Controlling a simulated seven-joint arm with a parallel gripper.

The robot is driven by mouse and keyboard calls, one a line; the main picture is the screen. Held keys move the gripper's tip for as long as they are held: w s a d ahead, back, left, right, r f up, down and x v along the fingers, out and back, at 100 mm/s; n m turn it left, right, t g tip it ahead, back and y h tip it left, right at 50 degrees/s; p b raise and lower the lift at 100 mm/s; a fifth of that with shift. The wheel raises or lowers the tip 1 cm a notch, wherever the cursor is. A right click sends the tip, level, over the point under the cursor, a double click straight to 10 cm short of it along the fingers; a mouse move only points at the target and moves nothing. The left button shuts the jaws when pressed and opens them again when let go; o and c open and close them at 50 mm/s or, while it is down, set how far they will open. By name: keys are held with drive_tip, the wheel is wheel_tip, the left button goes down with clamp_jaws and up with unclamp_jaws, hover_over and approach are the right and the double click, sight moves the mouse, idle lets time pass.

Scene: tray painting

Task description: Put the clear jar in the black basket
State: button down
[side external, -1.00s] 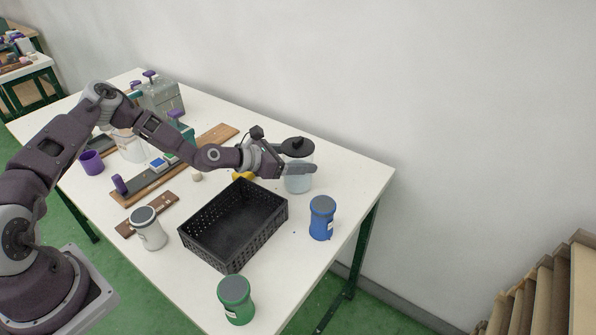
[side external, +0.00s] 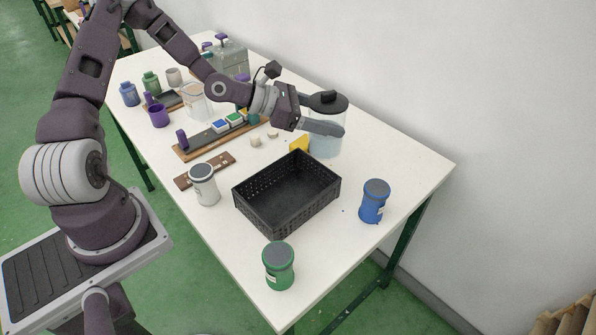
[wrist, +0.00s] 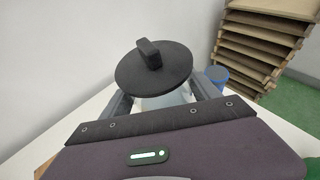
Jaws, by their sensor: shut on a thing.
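The clear jar (side external: 327,146) has a black lid with a knob. My gripper (side external: 322,127) is shut around its upper body, below the lid. The jar is upright behind the black basket, near the wall side of the table; it looks raised, but its height is hard to judge. In the wrist view the black lid (wrist: 153,68) hides most of the jar, whose pale body (wrist: 165,100) shows between the fingers. The black basket (side external: 262,218) stands empty on the table, in front of the jar.
A blue canister (side external: 374,203) stands right of the basket, a green one (side external: 278,267) in front and a white one (side external: 204,186) to its left. A yellow object (side external: 299,144) lies just behind the basket.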

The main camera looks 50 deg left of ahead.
drive_tip(key=s+m+g+h, duration=0.1)
drive_tip(key=s+m+h, duration=0.1)
drive_tip(key=s, duration=0.9)
drive_tip(key=f, duration=0.9)
drive_tip(key=shift+s+a+f, duration=0.1)
drive_tip(key=shift+s+f, duration=0.2)
drive_tip(key=shift+f, duration=0.05)
drive_tip(key=shift+f, duration=0.15)
drive_tip(key=shift+c, duration=0.9)
unclamp_jaws()
